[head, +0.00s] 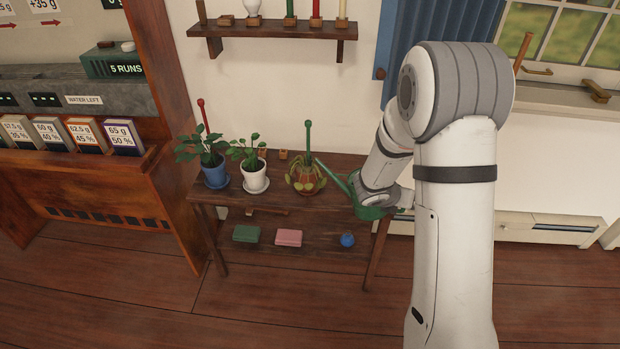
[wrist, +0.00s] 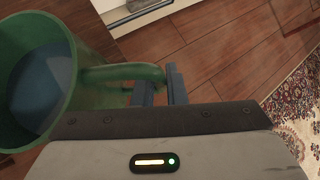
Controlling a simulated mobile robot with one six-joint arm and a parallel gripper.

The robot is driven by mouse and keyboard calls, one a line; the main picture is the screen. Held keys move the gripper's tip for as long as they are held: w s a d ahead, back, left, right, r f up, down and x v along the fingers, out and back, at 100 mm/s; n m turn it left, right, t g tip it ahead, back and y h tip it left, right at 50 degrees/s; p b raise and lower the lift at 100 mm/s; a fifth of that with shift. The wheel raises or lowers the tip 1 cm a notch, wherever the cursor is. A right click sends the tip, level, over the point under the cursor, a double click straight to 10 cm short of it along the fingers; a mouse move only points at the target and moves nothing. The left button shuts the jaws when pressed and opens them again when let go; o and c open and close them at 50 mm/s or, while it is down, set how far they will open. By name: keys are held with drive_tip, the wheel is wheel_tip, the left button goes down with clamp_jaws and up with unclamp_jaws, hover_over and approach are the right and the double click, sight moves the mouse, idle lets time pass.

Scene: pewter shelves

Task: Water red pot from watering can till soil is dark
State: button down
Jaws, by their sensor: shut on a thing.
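The green watering can (head: 368,212) is at the right end of the table, partly hidden behind my arm. Its long spout points up and left, with the tip beside the drooping plant in the reddish-brown pot (head: 306,191), the rightmost of the potted plants. That pot's soil is hidden by leaves at this size. In the wrist view my gripper (wrist: 160,84) is shut on the handle of the can (wrist: 92,52). Bluish water (wrist: 42,85) shows inside the can. I cannot tell whether water is leaving the spout.
A blue pot (head: 215,178) and a white pot (head: 255,183) stand left of the reddish-brown pot. The lower shelf holds a green box (head: 246,234), a pink box (head: 289,238) and a blue round thing (head: 347,240). A wall shelf (head: 272,38) hangs above.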

drive_tip(key=shift+n+h, duration=0.3)
drive_tip(key=shift+h, duration=0.2)
drive_tip(key=shift+w+a+r+p, duration=0.15)
drive_tip(key=shift+r+p, duration=1.95)
drive_tip(key=shift+p, duration=0.95)
idle(1.0)
wheel_tip(320, 180, down, 4)
drive_tip(key=y+b, duration=0.1)
drive_tip(key=b, duration=0.4)
drive_tip(key=shift+r, duration=0.1)
drive_tip(key=shift+m+t+y, duration=0.5)
drive_tip(key=shift+m+y, duration=0.3)
drive_tip(key=f+b, duration=0.3)
drive_tip(key=b, duration=0.3)
drive_tip(key=f+b, duration=0.3)
drive_tip(key=b, duration=0.3)
drive_tip(key=shift+w+a+f, duration=0.15)
drive_tip(key=shift+a+f, duration=0.05)
drive_tip(key=shift+f, duration=0.1)
wheel_tip(320, 180, down, 2)
drive_tip(key=b, duration=0.5)
drive_tip(key=shift+a+f+t+y, duration=0.2)
drive_tip(key=shift+t+y, duration=0.1)
drive_tip(key=shift+y, duration=0.1)
drive_tip(key=shift+s+f, duration=0.1)
drive_tip(key=shift+s, duration=0.1)
